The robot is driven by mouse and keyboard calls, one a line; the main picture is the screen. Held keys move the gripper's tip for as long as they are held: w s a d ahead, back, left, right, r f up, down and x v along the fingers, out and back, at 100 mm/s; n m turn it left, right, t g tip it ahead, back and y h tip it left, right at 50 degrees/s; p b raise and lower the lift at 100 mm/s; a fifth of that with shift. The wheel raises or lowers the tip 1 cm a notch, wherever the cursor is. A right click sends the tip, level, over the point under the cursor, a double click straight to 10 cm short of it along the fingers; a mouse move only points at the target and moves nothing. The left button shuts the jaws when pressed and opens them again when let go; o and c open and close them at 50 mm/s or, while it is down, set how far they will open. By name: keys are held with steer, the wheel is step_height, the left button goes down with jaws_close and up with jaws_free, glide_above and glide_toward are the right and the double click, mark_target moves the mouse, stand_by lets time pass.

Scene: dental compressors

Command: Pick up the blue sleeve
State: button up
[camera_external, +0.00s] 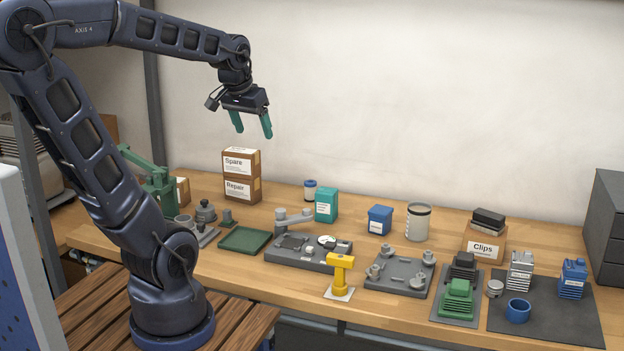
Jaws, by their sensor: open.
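The blue sleeve appears to be the short blue ring (518,314) standing upright, open end up, on the dark mat (548,332) at the right of the bench. Nothing covers it. My gripper (253,128) is high above the left part of the bench, pointing down, with its two green fingers apart and nothing between them. It is far to the left of the blue ring and well above it.
A silver piston-like part (494,289), a grey finned block (520,271) and a blue finned block (572,279) stand near the ring. Left of them are a green finned block (457,300), a grey fixture plate (398,275) and a yellow stand (341,275). Stacked boxes (241,176) stand below my gripper.

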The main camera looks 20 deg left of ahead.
steer(key=w+d+f+m, duration=0.1)
steer(key=w+d+m, duration=0.1)
steer(key=w+d, duration=0.35)
steer(key=w+d+m, duration=0.1)
steer(key=w+d, duration=0.2)
steer(key=d, duration=0.6)
steer(key=m+g+h, duration=0.2)
steer(key=m+g, duration=0.1)
steer(key=m, duration=0.5)
glide_above(520, 305)
steer(key=s+a, duration=0.1)
steer(key=s, duration=0.3)
steer(key=f, duration=2.8)
steer(key=shift+w+a+f, duration=0.2)
steer(key=shift+w+f, duration=0.05)
steer(key=shift+w+x, duration=0.15)
steer(key=shift+x, duration=1.15)
steer(key=shift+w+x, duration=0.15)
steer(key=shift+x, duration=1.2)
steer(key=shift+a, duration=0.15)
steer(key=c, duration=1.1)
